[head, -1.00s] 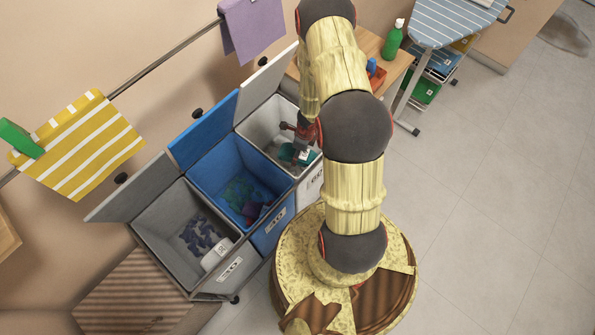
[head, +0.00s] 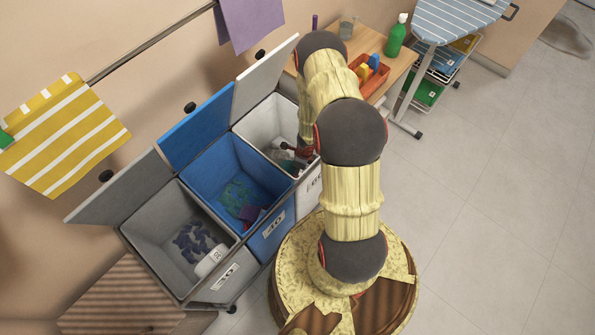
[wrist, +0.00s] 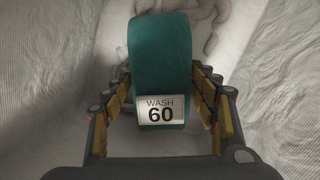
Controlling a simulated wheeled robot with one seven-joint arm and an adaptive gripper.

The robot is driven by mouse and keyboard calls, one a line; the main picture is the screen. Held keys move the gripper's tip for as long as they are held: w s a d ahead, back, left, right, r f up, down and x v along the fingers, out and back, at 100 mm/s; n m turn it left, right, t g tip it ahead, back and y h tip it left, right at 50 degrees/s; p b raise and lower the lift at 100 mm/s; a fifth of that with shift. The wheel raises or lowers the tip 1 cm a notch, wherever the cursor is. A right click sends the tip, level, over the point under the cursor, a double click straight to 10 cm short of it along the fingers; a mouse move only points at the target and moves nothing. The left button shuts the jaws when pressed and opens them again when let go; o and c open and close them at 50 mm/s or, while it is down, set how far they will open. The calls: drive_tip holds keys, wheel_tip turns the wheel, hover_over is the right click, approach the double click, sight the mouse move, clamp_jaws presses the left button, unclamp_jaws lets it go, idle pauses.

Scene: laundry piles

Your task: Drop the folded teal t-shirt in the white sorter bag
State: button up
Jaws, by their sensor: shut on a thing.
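The folded teal t-shirt (wrist: 160,50) is between my gripper's fingers in the wrist view, with a white "WASH 60" tag. My gripper (wrist: 160,74) is shut on it, one finger along each side. In the head view my gripper (head: 298,153) is down inside the white sorter bag (head: 262,118), near its right side, partly hidden by my arm. The bag's pale wall also shows in the wrist view (wrist: 277,65). Its lid is open. I cannot tell whether the shirt touches the contents below.
The blue bag (head: 208,168) and grey bag (head: 160,215) stand open to the left, with laundry inside. A wooden table (head: 365,45) holds an orange caddy (head: 371,78) and green bottle (head: 396,36). An ironing board (head: 445,20) stands right. Floor at right is clear.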

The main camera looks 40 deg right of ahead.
drive_tip(key=shift+r, duration=0.1)
drive_tip(key=shift+f+b, duration=0.35)
drive_tip(key=shift+f, duration=0.3)
drive_tip(key=o, duration=1.4)
drive_tip(key=shift+r, duration=0.15)
drive_tip(key=r+p, duration=0.2)
drive_tip(key=r, duration=0.2)
drive_tip(key=s+r+p, duration=0.1)
drive_tip(key=r, duration=0.3)
drive_tip(key=d+r+p, duration=0.1)
drive_tip(key=r+p, duration=0.1)
drive_tip(key=r, duration=0.3)
drive_tip(key=shift+s+p, duration=0.25)
drive_tip(key=shift+p, duration=0.1)
